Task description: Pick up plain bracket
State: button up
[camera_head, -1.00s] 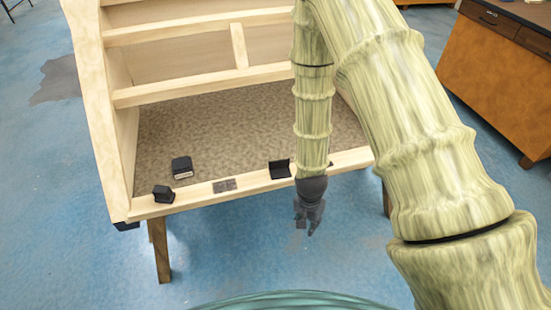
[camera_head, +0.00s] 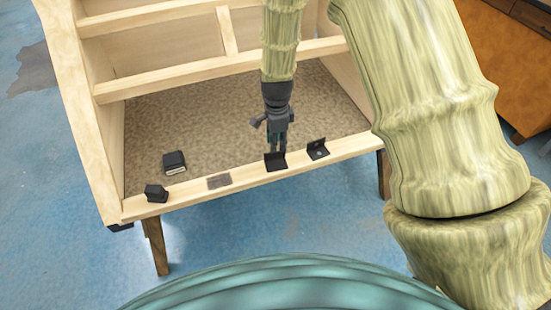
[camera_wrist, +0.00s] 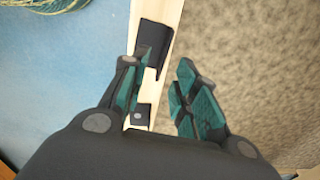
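The plain bracket (camera_head: 275,164) is a small black L-shaped piece on the front wooden rail. It also shows in the wrist view as a dark angled piece (camera_wrist: 158,42) at the top. My gripper (camera_head: 277,147) points down just above and behind it, its fingertips overlapping the bracket's top edge in the head view. In the wrist view the fingers (camera_wrist: 162,85) are spread with nothing held between them, and the left finger covers part of the bracket's edge. Whether they touch cannot be told.
A second black bracket with a light spot (camera_head: 318,150) sits to the right on the rail (camera_head: 247,176). A grey plate (camera_head: 219,181) and a black block (camera_head: 156,194) lie leftward. Another black box (camera_head: 174,161) rests on the carpeted panel. A wooden crossbar (camera_head: 180,76) spans behind.

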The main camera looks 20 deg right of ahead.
aim_at(276, 161)
jog(key=shift+w+a+f+p, duration=0.15)
jog(key=shift+f+p, duration=0.3)
jog(key=shift+f, duration=1.25)
jog(key=shift+w+a+f+p, duration=0.1)
jog(key=shift+f+p, duration=0.3)
jog(key=shift+f, duration=1.25)
grip_shut()
